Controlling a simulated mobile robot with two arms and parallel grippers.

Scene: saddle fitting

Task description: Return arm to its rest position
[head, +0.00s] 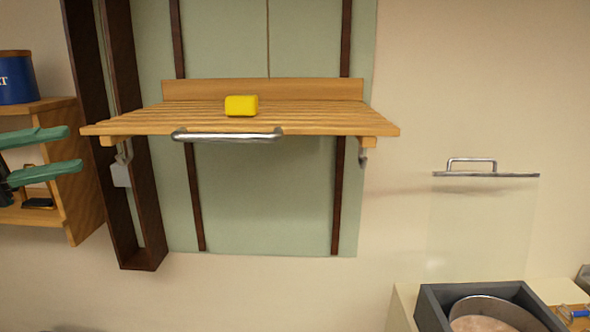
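My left gripper (73,148) comes in from the left edge of the head view. Its two green fingers are spread apart with nothing between them. It is in front of a wooden cabinet and left of the dark upright frame, apart from the slatted wooden rack. My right gripper does not show. The slatted wooden rack (310,119) stands out from the green wall panel, with a metal bar handle (228,137) at its front. A yellow block (241,106) rests on its slats.
The wooden cabinet (85,205) holds a blue canister (16,78) on top. A dark wooden frame (148,255) stands between cabinet and rack. A clear panel with a metal handle (472,160) is at right. Below it, a dark box (434,309) holds a round metal vessel (492,309).

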